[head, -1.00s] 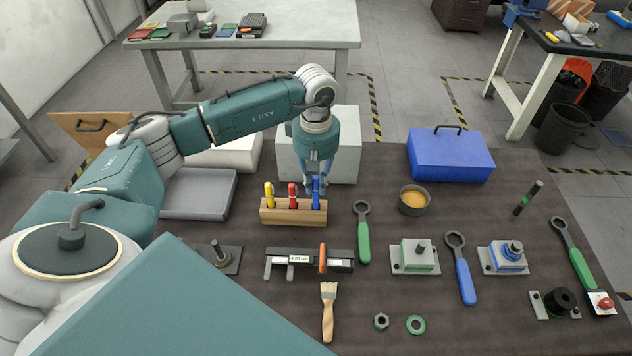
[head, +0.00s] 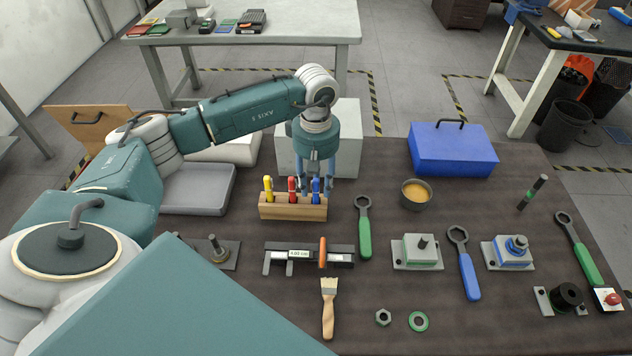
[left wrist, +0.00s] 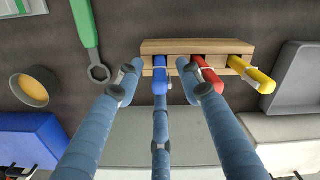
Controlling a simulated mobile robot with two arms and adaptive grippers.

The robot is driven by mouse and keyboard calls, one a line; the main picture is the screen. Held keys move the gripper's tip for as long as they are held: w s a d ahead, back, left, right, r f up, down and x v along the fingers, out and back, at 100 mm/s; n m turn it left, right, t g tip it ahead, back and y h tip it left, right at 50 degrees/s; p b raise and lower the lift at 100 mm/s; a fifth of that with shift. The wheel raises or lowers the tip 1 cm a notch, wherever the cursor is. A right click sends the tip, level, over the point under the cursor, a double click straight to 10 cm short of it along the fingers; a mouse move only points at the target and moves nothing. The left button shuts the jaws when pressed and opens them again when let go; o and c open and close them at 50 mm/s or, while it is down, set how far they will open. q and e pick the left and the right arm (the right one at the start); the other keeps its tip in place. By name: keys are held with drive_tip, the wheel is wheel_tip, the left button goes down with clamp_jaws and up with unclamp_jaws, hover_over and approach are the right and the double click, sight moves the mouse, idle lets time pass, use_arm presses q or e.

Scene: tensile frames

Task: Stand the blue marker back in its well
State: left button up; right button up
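The blue marker (head: 316,188) stands upright in the right-hand well of the wooden block (head: 292,213). The red marker (head: 291,187) is in the middle well and the yellow marker (head: 268,188) in the left one. In the left wrist view the blue marker (left wrist: 160,80) sits in the block (left wrist: 195,47), with the red and yellow ones beside it. My left gripper (head: 317,187) points down around the blue marker's top. Its fingers are spread, with gaps to the marker on both sides in the left wrist view. My right gripper is not in view.
A grey tray (head: 197,190) lies left of the block, and a pale box (head: 345,140) stands behind it. A green-handled wrench (head: 364,230) lies close to its right, and a caliper (head: 310,256) lies in front. A bowl (head: 416,195) stands farther right.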

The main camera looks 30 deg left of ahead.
use_arm(q)
drive_tip(key=shift+r, duration=0.15)
wheel_tip(320, 180, up, 12)
idle(0.4)
